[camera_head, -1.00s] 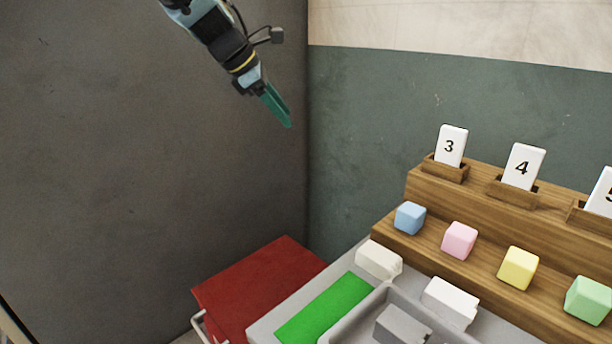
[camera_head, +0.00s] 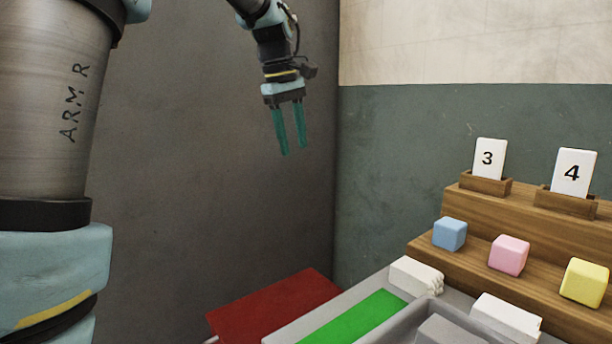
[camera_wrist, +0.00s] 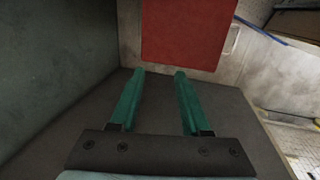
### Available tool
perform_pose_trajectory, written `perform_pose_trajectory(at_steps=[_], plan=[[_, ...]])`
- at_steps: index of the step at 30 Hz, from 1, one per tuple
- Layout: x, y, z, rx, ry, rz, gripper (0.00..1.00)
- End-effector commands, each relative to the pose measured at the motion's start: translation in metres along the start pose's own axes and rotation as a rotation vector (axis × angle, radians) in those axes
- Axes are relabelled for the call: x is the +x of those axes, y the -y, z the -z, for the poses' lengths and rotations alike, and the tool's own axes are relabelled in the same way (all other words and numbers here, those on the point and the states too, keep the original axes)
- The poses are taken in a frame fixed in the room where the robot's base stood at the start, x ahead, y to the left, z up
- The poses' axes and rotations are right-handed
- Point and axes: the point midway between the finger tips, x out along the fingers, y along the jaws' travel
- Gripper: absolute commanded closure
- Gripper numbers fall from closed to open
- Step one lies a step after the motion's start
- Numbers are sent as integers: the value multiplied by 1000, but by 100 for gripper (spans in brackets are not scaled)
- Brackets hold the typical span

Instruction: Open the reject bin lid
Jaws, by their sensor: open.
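The reject bin's red lid (camera_head: 275,306) lies flat and closed at the lower middle of the head view, left of the grey tray. In the wrist view the red lid (camera_wrist: 188,30) fills the top middle, with a pale handle (camera_wrist: 232,40) at its right edge. My gripper (camera_head: 291,150) hangs in the air well above the lid, in front of the dark wall, with its teal fingers pointing down. In the wrist view my gripper (camera_wrist: 158,72) is open and empty, apart from the lid. The bin's body is mostly hidden in the head view.
A grey tray (camera_head: 290,328) with a green panel (camera_head: 352,318) and white foam blocks (camera_head: 416,276) stands right of the lid. A wooden stepped rack (camera_head: 535,225) holds coloured cubes and number cards. Dark and green walls meet behind the bin.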

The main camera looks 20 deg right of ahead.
Motion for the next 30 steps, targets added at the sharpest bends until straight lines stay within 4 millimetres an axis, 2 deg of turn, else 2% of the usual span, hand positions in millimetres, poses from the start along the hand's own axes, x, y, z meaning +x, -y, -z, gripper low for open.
perform_pose_trajectory(at_steps=[1,6,12,16,24,26,30], plan=[[11,0,-1,0,3,3,53],[43,0,-1,0,2,2,53],[68,-1,-1,0,1,0,53],[75,-1,-1,0,1,-1,53],[76,-1,-1,0,0,-2,53],[76,-1,-1,0,0,-2,58],[76,-1,-1,0,0,-2,73]])
